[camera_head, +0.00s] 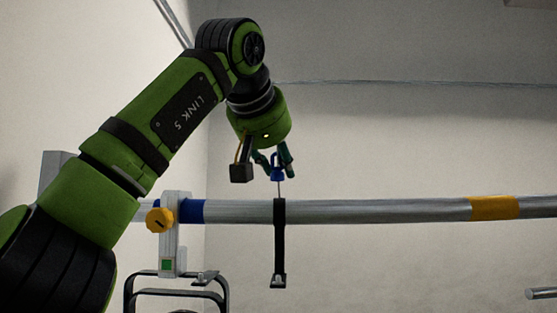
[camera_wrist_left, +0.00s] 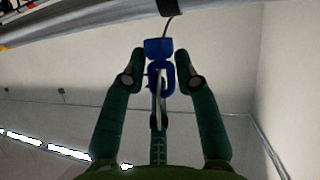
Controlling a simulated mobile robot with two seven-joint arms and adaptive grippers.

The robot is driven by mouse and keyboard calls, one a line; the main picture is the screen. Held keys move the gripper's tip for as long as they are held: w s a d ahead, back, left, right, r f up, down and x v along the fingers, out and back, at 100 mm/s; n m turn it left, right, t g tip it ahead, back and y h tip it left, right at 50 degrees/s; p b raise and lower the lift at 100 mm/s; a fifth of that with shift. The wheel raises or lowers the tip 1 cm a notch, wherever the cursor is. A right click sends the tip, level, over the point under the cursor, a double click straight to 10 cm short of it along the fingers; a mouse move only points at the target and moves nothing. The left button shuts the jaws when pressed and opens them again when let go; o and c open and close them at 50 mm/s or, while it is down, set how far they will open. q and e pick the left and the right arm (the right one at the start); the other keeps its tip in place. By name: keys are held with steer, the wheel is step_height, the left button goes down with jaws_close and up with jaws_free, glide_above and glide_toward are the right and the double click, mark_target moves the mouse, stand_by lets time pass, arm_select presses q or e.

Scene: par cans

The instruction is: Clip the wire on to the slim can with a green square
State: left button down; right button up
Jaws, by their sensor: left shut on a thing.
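My left gripper (camera_head: 274,165) is above the horizontal pipe, fingers pointing down, shut on a blue clip (camera_head: 277,175). In the left wrist view the gripper's fingertips (camera_wrist_left: 160,76) are on either side of the blue clip (camera_wrist_left: 158,48). A thin dark wire (camera_wrist_left: 168,27) runs from the clip to a black strap (camera_head: 279,240) that hangs from the pipe. The green square (camera_head: 167,265) is on a pale hanging clamp (camera_head: 170,235) left of the strap. A black yoke (camera_head: 225,291) shows below it; the can itself is mostly cut off by the lower frame edge. My right gripper is not in view.
The metal pipe (camera_head: 390,210) crosses the view, with a blue band (camera_head: 192,211) and a yellow band (camera_head: 494,208). A yellow knob (camera_head: 159,221) sticks out from the clamp. A short rod end (camera_head: 541,293) shows at lower right. The space right of the strap is clear.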

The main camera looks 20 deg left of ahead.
arm_select(q)
steer(key=shift+f+b, duration=5.5)
steer(key=shift+f, duration=1.35)
steer(key=shift+a, duration=0.15)
steer(key=shift+s+a+f+p, duration=0.15)
steer(key=shift+s+a, duration=0.4)
steer(key=shift+a, duration=1.45)
steer(key=shift+s+a+p, duration=0.1)
steer(key=shift+s+a, duration=0.5)
steer(key=shift+a, duration=1.35)
steer(key=shift+s+a+f+p, duration=0.15)
steer(key=shift+s+a, duration=0.4)
steer(key=shift+a, duration=1.45)
